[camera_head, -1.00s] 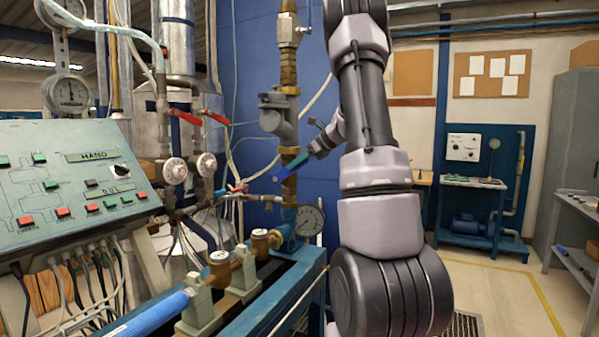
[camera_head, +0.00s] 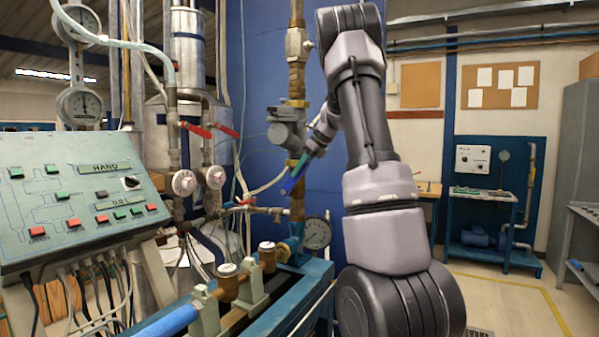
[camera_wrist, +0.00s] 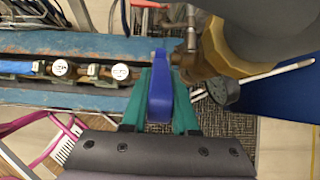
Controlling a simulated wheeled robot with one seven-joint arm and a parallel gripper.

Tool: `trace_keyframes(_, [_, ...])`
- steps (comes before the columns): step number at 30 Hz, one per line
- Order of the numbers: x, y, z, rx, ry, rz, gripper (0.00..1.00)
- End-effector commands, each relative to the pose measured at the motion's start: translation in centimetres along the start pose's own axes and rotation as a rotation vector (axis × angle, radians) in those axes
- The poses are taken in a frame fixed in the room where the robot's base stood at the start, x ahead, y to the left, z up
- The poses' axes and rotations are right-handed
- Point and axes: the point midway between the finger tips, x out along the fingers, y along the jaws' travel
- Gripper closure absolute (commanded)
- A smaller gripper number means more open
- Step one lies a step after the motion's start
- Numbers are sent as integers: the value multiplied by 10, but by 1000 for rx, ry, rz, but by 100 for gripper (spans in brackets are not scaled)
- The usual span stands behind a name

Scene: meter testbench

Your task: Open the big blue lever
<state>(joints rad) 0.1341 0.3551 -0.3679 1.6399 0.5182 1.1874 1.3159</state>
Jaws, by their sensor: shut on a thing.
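The big blue lever (camera_head: 289,184) is on the vertical brass pipe in the middle of the head view. It slants down and to the left from my gripper (camera_head: 300,165). In the wrist view the blue lever (camera_wrist: 160,88) stands between the two green fingers of my gripper (camera_wrist: 160,100), which are shut on it. The brass valve body (camera_wrist: 215,55) is just right of the lever there. In the head view the fingers partly hide the lever's end at the pipe.
A pressure gauge (camera_head: 317,233) sits below the lever. Red levers (camera_head: 196,130) and round valves are to the left, beside a control panel (camera_head: 75,195). A blue bench frame (camera_head: 290,300) with brass fittings lies below. Floor on the right is clear.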

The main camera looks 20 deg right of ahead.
Motion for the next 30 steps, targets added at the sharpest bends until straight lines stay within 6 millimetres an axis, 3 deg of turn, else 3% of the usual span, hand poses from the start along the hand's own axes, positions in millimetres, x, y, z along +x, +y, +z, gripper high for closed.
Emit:
trace_keyframes(2, [-2, -1, 3, -2, -7, -5, 100])
trace_keyframes(3, [-2, -1, 3, -2, -7, -5, 61])
trace_keyframes(5, [-2, -1, 3, -2, -6, -4, 43])
trace_keyframes(17, [-7, 0, 1, -1, -4, -2, 43])
trace_keyframes(30, [-88, -1, 2, -1, -6, -4, 43])
